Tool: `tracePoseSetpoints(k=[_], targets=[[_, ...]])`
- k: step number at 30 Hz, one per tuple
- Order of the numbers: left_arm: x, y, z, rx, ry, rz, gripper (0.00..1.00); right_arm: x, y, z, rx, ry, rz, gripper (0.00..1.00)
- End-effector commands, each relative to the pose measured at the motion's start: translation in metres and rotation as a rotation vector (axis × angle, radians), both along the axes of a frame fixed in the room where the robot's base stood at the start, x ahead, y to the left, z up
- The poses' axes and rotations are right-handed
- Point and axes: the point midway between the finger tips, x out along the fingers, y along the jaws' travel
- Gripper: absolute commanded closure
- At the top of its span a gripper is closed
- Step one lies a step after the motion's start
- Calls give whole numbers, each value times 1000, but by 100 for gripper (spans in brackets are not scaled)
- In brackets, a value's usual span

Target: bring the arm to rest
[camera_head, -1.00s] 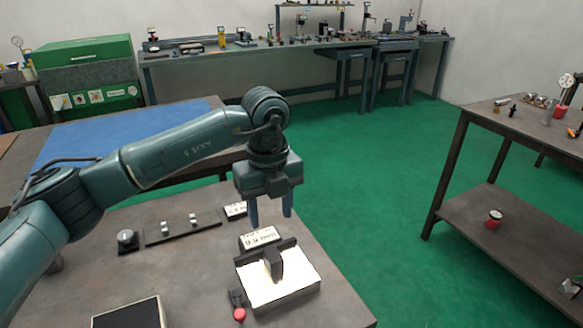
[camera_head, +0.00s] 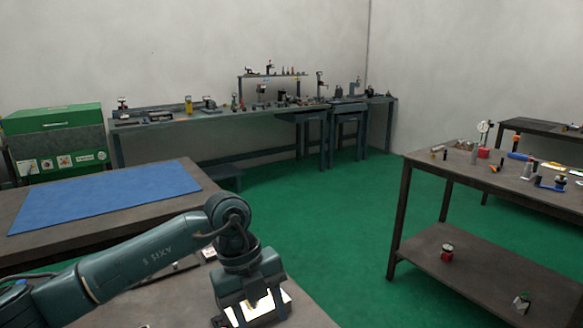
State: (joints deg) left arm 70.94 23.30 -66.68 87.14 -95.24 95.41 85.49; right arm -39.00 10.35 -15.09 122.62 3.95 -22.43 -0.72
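My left arm comes in from the lower left, and its gripper (camera_head: 262,300) hangs fingers-down over the near workbench (camera_head: 312,314). The two fingers look apart, with nothing seen held between them. Behind and below the gripper is a bright white-topped fixture (camera_head: 284,297) on the bench. The gripper hides much of the fixture, and I cannot tell how far above it the fingertips are. My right arm and gripper are not in view.
A blue mat (camera_head: 105,196) lies on the table at left, beside a green cabinet (camera_head: 55,140). A long bench with tools (camera_head: 215,125) lines the back wall. A two-level table (camera_head: 470,170) stands at right. Green floor (camera_head: 320,215) between is clear.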

Motion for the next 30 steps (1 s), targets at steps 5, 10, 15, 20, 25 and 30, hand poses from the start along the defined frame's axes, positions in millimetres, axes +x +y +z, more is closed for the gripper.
tracePoseSetpoints(k=[5,10,15,20,25,30], targets=[[-52,-67,-10,-392,135,-130,51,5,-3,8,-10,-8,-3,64],[-98,-124,17,-903,241,-132,51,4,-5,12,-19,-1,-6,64],[-103,-140,63,-1423,268,109,51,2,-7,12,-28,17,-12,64],[-73,-108,74,-1736,218,546,51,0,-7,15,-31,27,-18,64],[-47,-44,26,-1792,134,1141,51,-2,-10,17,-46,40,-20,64],[-68,28,-67,-1543,86,1722,51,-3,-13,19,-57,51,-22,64]])
